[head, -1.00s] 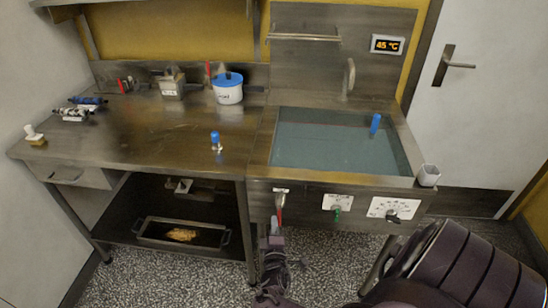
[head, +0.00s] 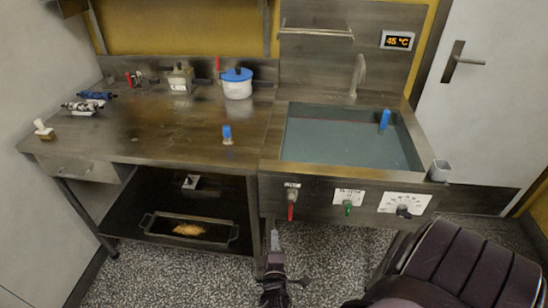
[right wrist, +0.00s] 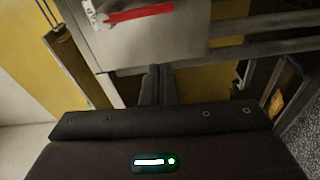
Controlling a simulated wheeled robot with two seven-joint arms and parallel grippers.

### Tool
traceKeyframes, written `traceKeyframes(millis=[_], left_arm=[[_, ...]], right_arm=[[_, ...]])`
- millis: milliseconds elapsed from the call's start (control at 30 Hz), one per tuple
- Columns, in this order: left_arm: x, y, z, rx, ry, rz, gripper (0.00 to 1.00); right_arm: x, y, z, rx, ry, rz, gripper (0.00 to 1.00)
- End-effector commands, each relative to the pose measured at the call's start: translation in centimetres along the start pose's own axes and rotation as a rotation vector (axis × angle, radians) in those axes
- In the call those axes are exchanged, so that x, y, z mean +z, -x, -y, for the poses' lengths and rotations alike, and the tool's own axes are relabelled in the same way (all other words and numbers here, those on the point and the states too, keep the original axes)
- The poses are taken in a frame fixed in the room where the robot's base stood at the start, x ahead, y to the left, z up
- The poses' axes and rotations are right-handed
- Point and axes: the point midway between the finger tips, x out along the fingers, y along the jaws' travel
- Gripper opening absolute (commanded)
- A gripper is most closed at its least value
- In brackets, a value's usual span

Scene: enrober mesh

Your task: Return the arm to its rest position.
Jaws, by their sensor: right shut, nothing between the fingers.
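My right gripper (head: 275,238) is shut and empty. In the head view it hangs below the front panel of the sink, in front of the speckled floor, a little below and left of the red-handled lever (head: 291,211). The right wrist view shows its two dark fingers (right wrist: 157,84) closed together, close to the metal panel with the red handle (right wrist: 140,13). My right forearm comes in from the bottom of the head view. My left gripper is not in view.
The steel sink (head: 430,165) holds water, with a blue-topped item (head: 384,119) in it. A green valve (head: 348,208) and a black knob (head: 404,211) sit right of the lever. A white pot (head: 237,88) stands on the worktop. A tray (head: 146,222) lies on the lower shelf.

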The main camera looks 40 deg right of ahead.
Motion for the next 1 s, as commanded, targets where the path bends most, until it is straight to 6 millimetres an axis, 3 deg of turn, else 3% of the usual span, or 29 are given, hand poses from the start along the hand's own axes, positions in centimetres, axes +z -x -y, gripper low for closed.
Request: traceKeyframes(millis=[200, 767, 867, 967, 1000], left_arm=[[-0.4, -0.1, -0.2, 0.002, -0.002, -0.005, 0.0], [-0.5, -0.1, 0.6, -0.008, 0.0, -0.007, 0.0], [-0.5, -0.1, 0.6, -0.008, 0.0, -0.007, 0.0], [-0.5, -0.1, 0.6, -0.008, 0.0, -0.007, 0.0], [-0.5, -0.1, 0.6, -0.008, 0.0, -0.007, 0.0]], right_arm=[[0.0, 1.2, -0.1, 0.001, 0.0, 0.001, 0.0], [0.0, 1.3, 0.1, -0.002, -0.001, -0.001, 0.0], [0.1, 1.6, 1.7, -0.051, -0.025, -0.016, 0.0], [0.6, 2.9, 5.9, -0.186, -0.093, -0.044, 0.0], [0.9, 3.8, 8.2, -0.263, -0.13, -0.053, 0.0]])
